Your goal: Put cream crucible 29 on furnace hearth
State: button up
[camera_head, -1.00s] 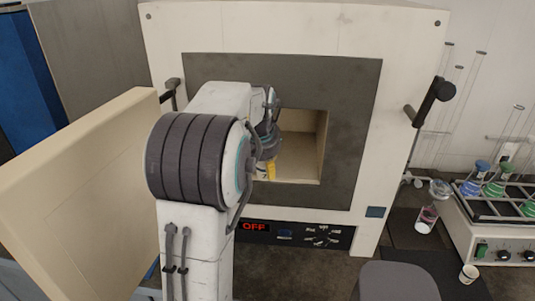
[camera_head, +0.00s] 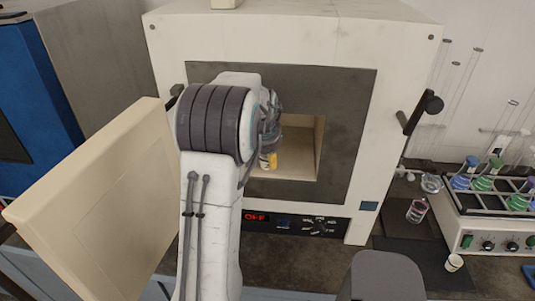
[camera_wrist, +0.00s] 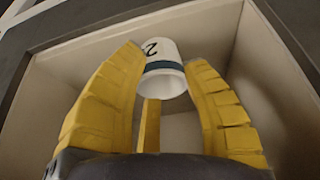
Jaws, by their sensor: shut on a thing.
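The crucible (camera_wrist: 164,70) is white or cream with a dark teal band and a partly visible dark marking; its full number cannot be read. It sits between the yellow fingers of my gripper (camera_wrist: 165,57), shut on it and tilted in the wrist view. In the head view my gripper (camera_head: 268,161) is at the furnace opening, mostly hidden by my arm, and the crucible cannot be made out clearly. The furnace hearth (camera_head: 297,172) is the pale chamber floor; part of it shows in the wrist view (camera_wrist: 182,128). Contact between crucible and hearth cannot be told.
The furnace door (camera_head: 95,205) stands open at left. The furnace's grey front frame (camera_head: 347,130) and pale chamber walls surround the opening closely. Its display (camera_head: 257,217) reads OFF. At right are a flask rack (camera_head: 480,205), a beaker (camera_head: 417,210) and a small cup (camera_head: 454,262).

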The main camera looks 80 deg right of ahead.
jog(key=shift+f, duration=0.2)
jog(key=o, duration=1.1)
jog(key=shift+r, duration=0.25)
jog(key=shift+b, duration=0.95)
jog(key=shift+a+r+b, duration=0.25)
jog(key=shift+b, duration=0.85)
jog(key=shift+a+r+b, duration=0.15)
jog(key=shift+a+b, duration=2.3)
jog(key=shift+a, duration=0.6)
jog(key=shift+a+r+b, duration=0.1)
jog(key=shift+a+b, duration=2.3)
jog(key=shift+a, duration=0.6)
